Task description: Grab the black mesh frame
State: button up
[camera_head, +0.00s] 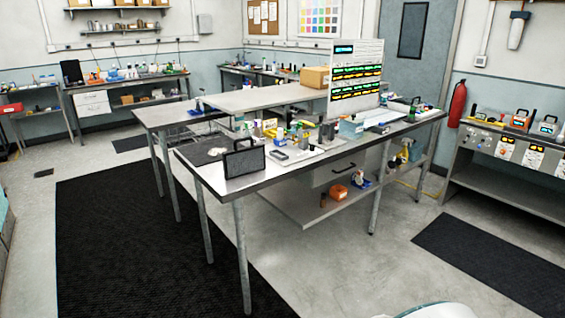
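A dark, black-edged rectangular panel with a small handle on top (244,163) stands upright at the near left corner of the central metal workbench (200,172). Its face looks dark grey and it best matches the black mesh frame; the mesh itself is too small to make out. It stands close to the bench's front edge, with nothing in front of it. My gripper is not in view.
Small tools and bottles crowd the bench behind and right of the frame, with a tall lit display panel (356,78) farther back. A lower shelf (300,206) juts out below. Black mats (100,235) lie on the floor; the grey floor in front is clear.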

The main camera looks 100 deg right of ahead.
aim_at(238, 162)
jog(key=z, duration=3.1)
jog(key=i+z, duration=0.1)
jog(key=i, duration=1.05)
jog(key=i+j, duration=0.2)
jog(key=i, duration=0.9)
jog(key=l+z, duration=0.05)
